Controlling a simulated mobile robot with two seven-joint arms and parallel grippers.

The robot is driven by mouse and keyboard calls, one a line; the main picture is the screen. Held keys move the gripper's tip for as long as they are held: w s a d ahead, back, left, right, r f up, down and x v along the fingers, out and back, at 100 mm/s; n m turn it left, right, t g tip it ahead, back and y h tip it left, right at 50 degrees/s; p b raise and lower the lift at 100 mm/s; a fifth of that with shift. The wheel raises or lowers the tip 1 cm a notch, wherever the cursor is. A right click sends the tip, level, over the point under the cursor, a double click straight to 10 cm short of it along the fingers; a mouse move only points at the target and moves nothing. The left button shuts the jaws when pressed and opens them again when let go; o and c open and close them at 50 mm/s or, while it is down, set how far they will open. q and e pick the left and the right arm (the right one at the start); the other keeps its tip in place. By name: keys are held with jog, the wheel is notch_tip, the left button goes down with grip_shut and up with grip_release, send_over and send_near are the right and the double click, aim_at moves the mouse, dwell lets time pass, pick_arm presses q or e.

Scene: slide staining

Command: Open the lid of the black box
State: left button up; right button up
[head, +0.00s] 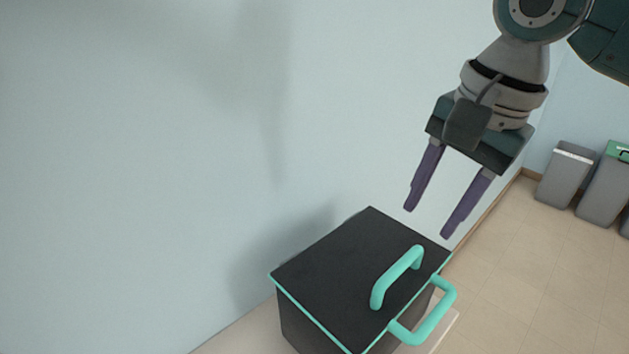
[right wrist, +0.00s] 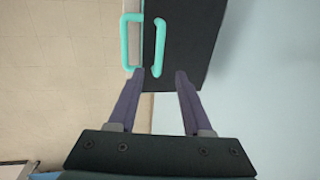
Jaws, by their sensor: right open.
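The black box (head: 303,325) stands against the wall with its flat black lid (head: 335,258) shut. The lid has a teal edge and a teal bar handle (head: 396,277) on top. A second teal handle (head: 428,320) sticks out from the box's side. My right gripper (head: 427,223) is open and empty, above and beyond the lid's far right corner, apart from the handles. In the right wrist view, the open fingers (right wrist: 160,75) point toward the box, with the lid handle (right wrist: 158,48) just ahead of them. My left gripper is not in view.
The box rests on a pale surface (head: 447,328) whose edge shows at its right. A pale blue wall (head: 150,150) is close behind the box. Grey bins (head: 566,172) stand on the tiled floor at the far right. The space above the lid is clear.

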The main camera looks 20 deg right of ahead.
aim_at(402, 265)
jog(key=f, duration=0.3)
jog(key=w+f, duration=0.1)
jog(key=f, duration=0.2)
jog(key=a+f, duration=0.1)
jog(key=f, duration=0.2)
jog(key=shift+w+f, duration=0.2)
jog(key=shift+f, duration=0.05)
grip_shut()
dwell(1.0)
